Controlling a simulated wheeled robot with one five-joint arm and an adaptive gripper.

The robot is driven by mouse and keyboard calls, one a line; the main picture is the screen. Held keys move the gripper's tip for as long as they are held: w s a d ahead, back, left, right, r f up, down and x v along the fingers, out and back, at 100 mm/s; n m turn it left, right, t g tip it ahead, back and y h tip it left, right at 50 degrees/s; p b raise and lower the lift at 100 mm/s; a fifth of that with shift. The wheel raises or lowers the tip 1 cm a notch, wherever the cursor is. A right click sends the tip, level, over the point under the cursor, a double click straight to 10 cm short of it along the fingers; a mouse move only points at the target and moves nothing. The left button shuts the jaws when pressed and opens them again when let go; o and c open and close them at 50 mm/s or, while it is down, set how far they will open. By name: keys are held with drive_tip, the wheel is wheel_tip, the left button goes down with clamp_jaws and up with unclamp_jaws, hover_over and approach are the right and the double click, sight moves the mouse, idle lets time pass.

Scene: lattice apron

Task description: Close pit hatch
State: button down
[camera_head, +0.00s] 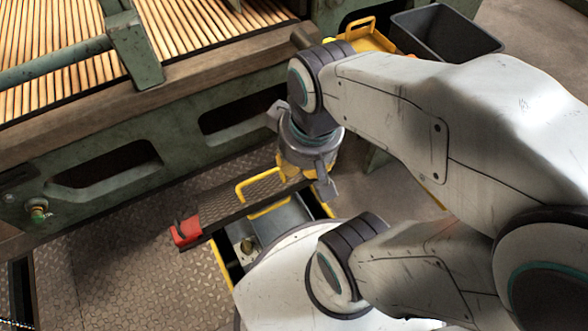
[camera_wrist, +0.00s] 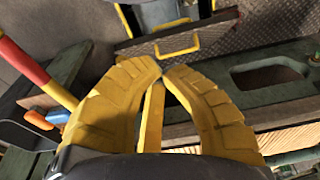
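The pit hatch (camera_head: 222,205) is a narrow-looking dark tread-plate panel with a yellow handle (camera_head: 258,181) and a red piece (camera_head: 186,232) at its left end. It looks raised and tilted beside the pit opening (camera_head: 245,246), which has yellow edging and is partly hidden by my arm. My gripper (camera_head: 300,174) hangs by the hatch's right end, right of the handle. In the wrist view, the hatch (camera_wrist: 213,33) and its handle (camera_wrist: 178,50) lie beyond my yellow fingertips (camera_wrist: 162,68). The tips are almost together, apart from the handle. A yellow bar shows between the fingers; I cannot tell what it belongs to.
A green machine frame (camera_head: 180,135) with a slatted wooden bed (camera_head: 60,50) runs along the back. A yellow tray (camera_head: 365,42) and a grey bin (camera_head: 447,35) stand at the upper right. Tread-plate floor (camera_head: 130,270) is clear at the lower left.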

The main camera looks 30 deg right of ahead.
drive_tip(key=shift+d+r+p, duration=0.1)
drive_tip(key=shift+r+p, duration=0.1)
drive_tip(key=shift+p, duration=0.2)
drive_tip(key=g+p, duration=0.3)
drive_tip(key=p, duration=0.1)
hover_over(294, 178)
drive_tip(key=w, duration=0.3)
wheel_tip(294, 178, down, 31)
drive_tip(key=shift+s, duration=0.15)
drive_tip(key=s+f+b, duration=0.1)
drive_tip(key=b, duration=0.1)
drive_tip(key=s+b, duration=0.1)
drive_tip(key=b, duration=0.1)
drive_tip(key=shift+s+f+b, duration=0.35)
drive_tip(key=shift+s+f, duration=0.05)
idle(0.4)
